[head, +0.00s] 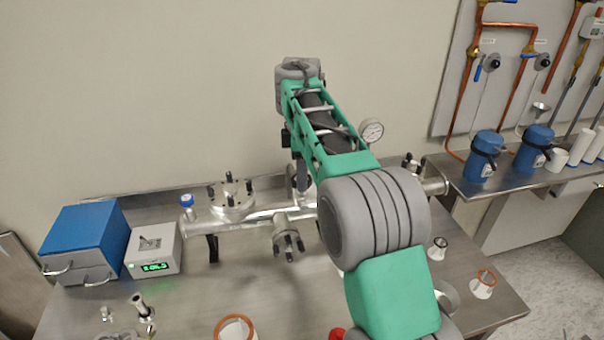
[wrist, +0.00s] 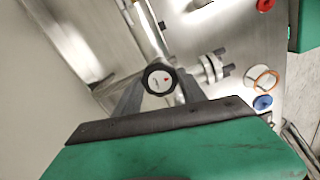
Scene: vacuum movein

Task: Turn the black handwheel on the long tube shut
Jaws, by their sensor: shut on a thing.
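The black handwheel (wrist: 160,80) has a round black rim and a pale face with a small red mark. In the wrist view it sits between the two grey fingers of my gripper (wrist: 157,86), which is shut on it. The long silver tube (head: 262,217) runs across the bench in the head view and also shows in the wrist view (wrist: 146,28). In the head view my green and grey arm reaches over the tube, and my gripper (head: 302,182) points down at it. The arm hides most of the handwheel there.
On the tube are a bolted flange (head: 231,197) and a bolted side port (head: 288,243). A dial gauge (head: 371,131) stands behind my arm. A blue box (head: 83,240) and a controller with a green display (head: 153,252) stand at left. Small fittings lie along the bench front.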

